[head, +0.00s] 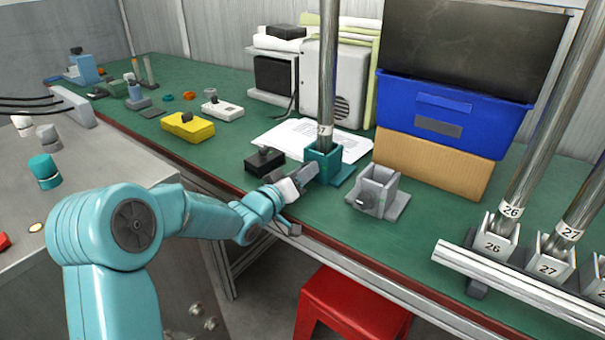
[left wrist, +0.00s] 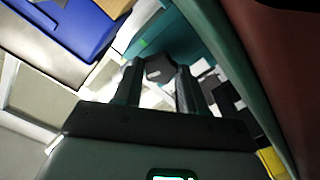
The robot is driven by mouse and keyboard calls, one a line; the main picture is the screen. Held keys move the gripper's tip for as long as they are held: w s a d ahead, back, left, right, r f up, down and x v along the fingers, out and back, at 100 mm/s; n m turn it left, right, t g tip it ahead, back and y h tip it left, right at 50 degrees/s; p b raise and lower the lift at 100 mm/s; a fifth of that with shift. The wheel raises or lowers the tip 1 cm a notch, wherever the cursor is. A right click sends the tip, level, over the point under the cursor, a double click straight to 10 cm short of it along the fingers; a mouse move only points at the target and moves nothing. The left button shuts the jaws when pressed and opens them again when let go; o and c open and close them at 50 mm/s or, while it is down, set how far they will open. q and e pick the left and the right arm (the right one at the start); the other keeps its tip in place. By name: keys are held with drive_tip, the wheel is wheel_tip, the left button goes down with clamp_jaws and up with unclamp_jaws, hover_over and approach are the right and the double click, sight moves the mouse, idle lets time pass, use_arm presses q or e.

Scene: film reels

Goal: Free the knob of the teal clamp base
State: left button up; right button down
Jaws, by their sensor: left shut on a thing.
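The teal clamp base (head: 322,160) stands on the green bench top with an upright metal pole (head: 328,70) in it. The pole has a white label near its foot. My left gripper (head: 303,179) is at the near left side of the teal base. In the left wrist view, my left gripper (left wrist: 157,82) is shut on a dark grey knob (left wrist: 158,71). The teal base (left wrist: 178,42) shows just beyond it. In the head view the knob is hidden by the gripper. My right gripper is in neither view.
A grey clamp base (head: 380,190) stands empty to the right. A black block (head: 265,161) lies close behind my gripper. A white paper (head: 300,140) lies behind. A blue bin (head: 450,115) sits on a cardboard box (head: 432,160). A red stool (head: 350,305) stands below.

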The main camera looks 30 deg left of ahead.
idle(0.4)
use_arm(q)
drive_tip(key=o, duration=1.1)
drive_tip(key=shift+c, duration=0.2)
drive_tip(key=s+a+p, duration=0.1)
drive_tip(key=s, duration=1.5)
drive_tip(key=shift+s, duration=0.15)
drive_tip(key=shift+a, duration=0.1)
